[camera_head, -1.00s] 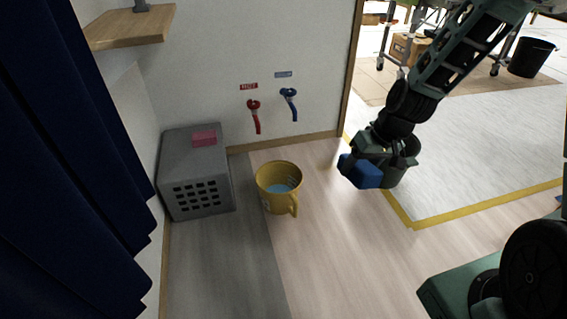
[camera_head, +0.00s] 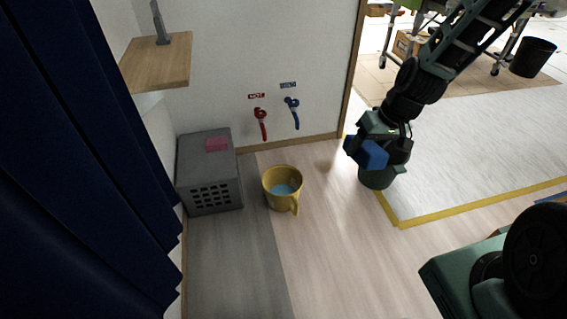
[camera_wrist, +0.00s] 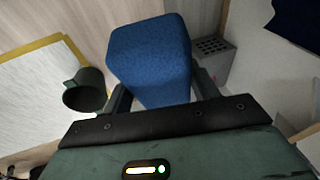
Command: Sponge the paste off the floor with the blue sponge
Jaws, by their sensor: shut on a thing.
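My gripper (camera_head: 388,146) is shut on the blue sponge (camera_head: 371,154), holding it in the air above the floor. In the wrist view the sponge (camera_wrist: 150,55) sits between the two fingers and covers much of the floor ahead. The wood-plank floor (camera_head: 330,235) shows no paste that I can make out. A yellow bucket (camera_head: 283,203) with bluish water inside stands on the floor to the left of my gripper. A dark green container (camera_head: 375,179) stands on the floor just below and behind my gripper; it also shows in the wrist view (camera_wrist: 84,92).
A grey crate (camera_head: 212,197) with a pink block (camera_head: 216,144) on top stands against the wall. Red (camera_head: 261,125) and blue (camera_head: 293,112) taps are on the wall. A wooden shelf (camera_head: 160,68) and dark blue curtain (camera_head: 75,180) are at left. Yellow tape (camera_head: 440,218) edges the pale sheet.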

